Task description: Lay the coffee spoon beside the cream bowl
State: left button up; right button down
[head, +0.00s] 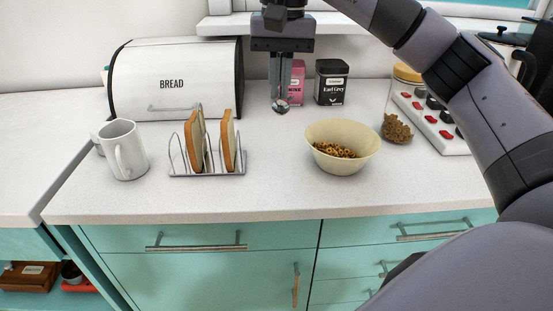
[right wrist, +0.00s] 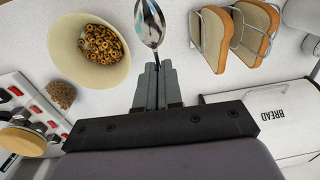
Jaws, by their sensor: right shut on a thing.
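The coffee spoon (head: 281,106) is a shiny metal spoon. It hangs bowl-down from my right gripper (head: 281,80), which is shut on its handle. In the right wrist view the spoon (right wrist: 150,22) sticks out beyond the closed fingers (right wrist: 153,70). The spoon looks held above the counter, apart from the bowl. The cream bowl (head: 341,164), with ring cereal inside, stands on the counter to the right of the spoon. It also shows at the upper left of the right wrist view (right wrist: 66,62). My left gripper is out of view.
The white counter (head: 270,195) is clear between the bowl and the toast rack (head: 205,174) with bread slices. A mug (head: 124,152) stands farther left. The bread bin (head: 175,75), pink and black tins (head: 331,84), and a jar (head: 397,128) stand behind or right.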

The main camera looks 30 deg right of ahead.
send_over(278, 165)
notch_tip(278, 165, down, 9)
jog(key=shift+d+f+b, duration=0.1)
jog(key=shift+f+b, duration=0.1)
jog(key=shift+b, duration=0.2)
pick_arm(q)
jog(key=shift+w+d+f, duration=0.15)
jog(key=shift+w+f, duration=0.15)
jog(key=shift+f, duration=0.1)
pick_arm(e)
jog(key=shift+f, duration=2.35)
jog(key=shift+f, duration=0.1)
jog(key=c, duration=1.3)
grip_release()
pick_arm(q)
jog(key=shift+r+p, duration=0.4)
pick_arm(e)
notch_tip(278, 165, up, 12)
jog(key=shift+d, duration=0.2)
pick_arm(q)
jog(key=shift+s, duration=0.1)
pick_arm(e)
jog(key=shift+s, duration=0.1)
